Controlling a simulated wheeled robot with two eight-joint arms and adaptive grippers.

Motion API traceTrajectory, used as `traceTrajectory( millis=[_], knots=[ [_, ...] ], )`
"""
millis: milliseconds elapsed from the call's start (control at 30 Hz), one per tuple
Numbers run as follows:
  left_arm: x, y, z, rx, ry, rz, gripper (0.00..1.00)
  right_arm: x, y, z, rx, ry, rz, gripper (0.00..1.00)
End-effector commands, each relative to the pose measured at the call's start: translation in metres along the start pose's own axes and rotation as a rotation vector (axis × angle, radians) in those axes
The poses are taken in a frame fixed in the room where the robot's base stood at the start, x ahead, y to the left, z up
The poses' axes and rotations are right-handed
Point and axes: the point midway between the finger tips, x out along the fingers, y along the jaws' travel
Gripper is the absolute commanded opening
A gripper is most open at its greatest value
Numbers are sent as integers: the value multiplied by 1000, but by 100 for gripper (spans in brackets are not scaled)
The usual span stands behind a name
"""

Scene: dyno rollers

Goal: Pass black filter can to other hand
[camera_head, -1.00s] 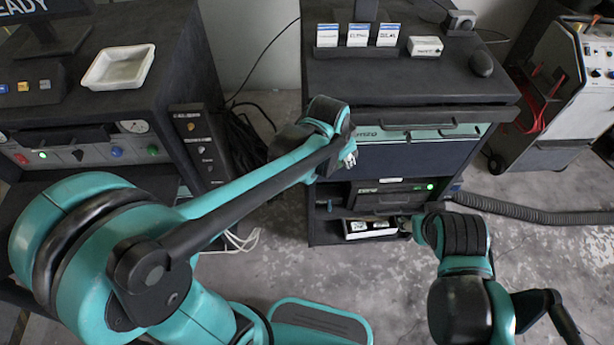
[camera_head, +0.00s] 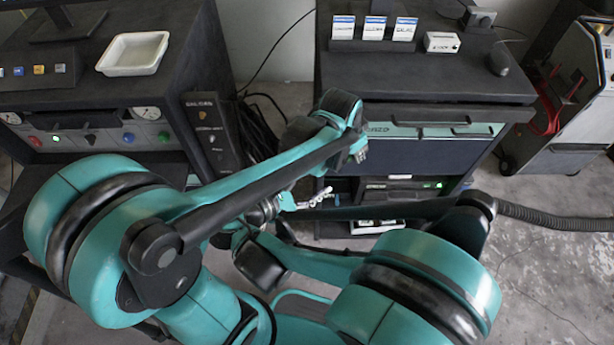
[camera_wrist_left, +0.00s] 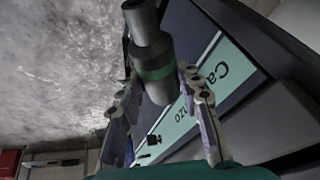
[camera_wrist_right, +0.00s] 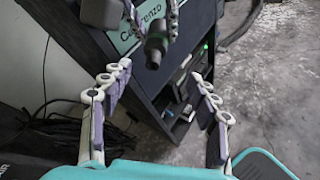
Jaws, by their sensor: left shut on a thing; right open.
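The black filter can (camera_wrist_left: 153,62) is a dark cylinder with a green band and a narrower neck. In the left wrist view it sits between the fingers of my left gripper (camera_wrist_left: 160,105), which is shut on it. In the right wrist view the can (camera_wrist_right: 154,48) hangs from the left gripper's fingers at the top, neck end toward this camera. My right gripper (camera_wrist_right: 155,100) is open and empty, with its fingers spread below and apart from the can. In the head view, the right gripper's fingers (camera_head: 312,198) show partly below my left forearm; the can is hidden there.
A dark cabinet (camera_head: 420,80) with a drawer and lower shelf stands behind the arms. On its shelf is a white box (camera_head: 376,226). A console with a white tray (camera_head: 133,53) stands at left. A grey hose (camera_head: 560,218) runs along the floor at right.

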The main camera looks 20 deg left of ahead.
Motion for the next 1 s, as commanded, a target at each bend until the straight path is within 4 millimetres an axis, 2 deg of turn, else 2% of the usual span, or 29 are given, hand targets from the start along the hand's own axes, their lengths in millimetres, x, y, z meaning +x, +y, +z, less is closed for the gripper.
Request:
traceTrajectory(
  millis=[67,167,267,700,833,1000],
  knots=[
    [0,0,0,0,0,0,5,-7,4,-6,-22,-11,17,60],
    [0,0,0,0,0,0,5,-5,6,-8,-33,-20,24,60],
    [0,0,0,0,0,0,5,6,6,-8,-34,-21,23,60],
    [0,0,0,0,0,0,5,88,8,-6,-32,-19,21,60],
    [0,0,0,0,0,0,5,102,8,-6,-31,-18,22,60],
    [0,0,0,0,0,0,5,109,8,-6,-32,-18,23,60]
  ],
)
